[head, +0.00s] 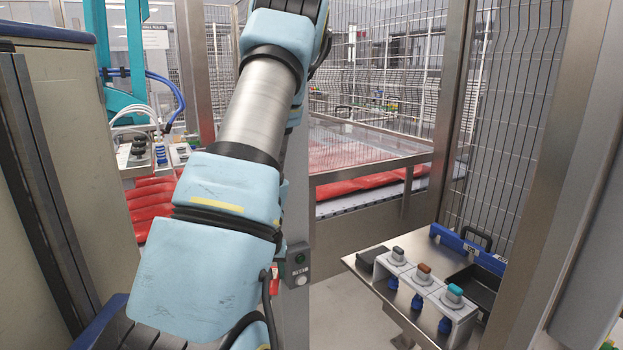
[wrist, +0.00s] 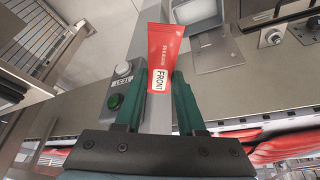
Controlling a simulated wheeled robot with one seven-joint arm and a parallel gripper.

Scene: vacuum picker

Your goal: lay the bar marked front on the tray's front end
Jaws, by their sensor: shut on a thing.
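My gripper (wrist: 160,80) shows in the wrist view, with two green fingers shut on a red bar (wrist: 166,45). The bar has a white label reading FRONT, and its far end sticks out beyond the fingertips. A dark tray (head: 482,283) lies on the steel shelf at the lower right of the head view.
A rack (head: 425,285) with several coloured fittings stands on the shelf left of the tray. A post with a button box (head: 298,262) stands mid-picture. Red bags (head: 370,181) lie behind the fence. A cream cabinet (head: 50,130) closes off the left.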

